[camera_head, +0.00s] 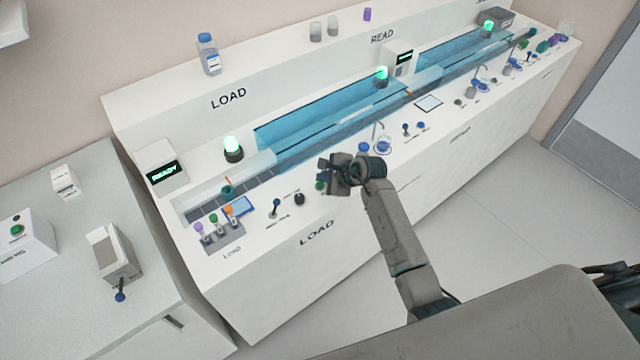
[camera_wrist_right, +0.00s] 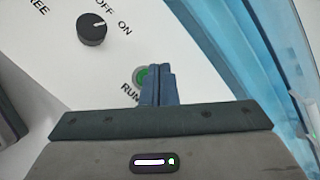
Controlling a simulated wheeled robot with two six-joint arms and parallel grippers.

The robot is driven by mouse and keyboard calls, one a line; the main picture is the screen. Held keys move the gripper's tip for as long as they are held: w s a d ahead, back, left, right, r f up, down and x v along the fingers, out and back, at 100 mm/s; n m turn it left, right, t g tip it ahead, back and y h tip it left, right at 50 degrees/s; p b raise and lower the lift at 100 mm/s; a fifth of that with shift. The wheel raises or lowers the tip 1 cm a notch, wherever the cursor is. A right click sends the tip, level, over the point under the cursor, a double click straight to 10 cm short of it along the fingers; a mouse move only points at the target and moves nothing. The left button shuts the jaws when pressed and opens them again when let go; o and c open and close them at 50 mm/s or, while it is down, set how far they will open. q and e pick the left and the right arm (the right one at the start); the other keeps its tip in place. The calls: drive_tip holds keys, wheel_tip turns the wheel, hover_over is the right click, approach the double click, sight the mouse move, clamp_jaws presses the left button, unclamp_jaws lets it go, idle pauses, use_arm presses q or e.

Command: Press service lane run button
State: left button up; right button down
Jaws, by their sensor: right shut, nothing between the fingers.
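A round green button (camera_wrist_right: 141,78) with a pale ring and the label RUN shows in the right wrist view, partly covered by my fingers. In the head view a green button (camera_head: 320,186) sits on the white console's front ledge, close beside my right gripper (camera_head: 328,176). My right gripper is shut and empty, and its fingertips (camera_wrist_right: 157,84) overlap the button's right side in the wrist view. I cannot tell whether they touch it. No readable label marks the service lane. My left gripper is out of view.
A black OFF/ON knob (camera_wrist_right: 92,28) is beside the button. A blue cup (camera_head: 383,146) is to the right. The blue track channel (camera_head: 330,115) runs behind.

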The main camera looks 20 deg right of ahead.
drive_tip(key=shift+f, duration=0.1)
drive_tip(key=shift+f+b, duration=0.35)
drive_tip(key=shift+b, duration=0.05)
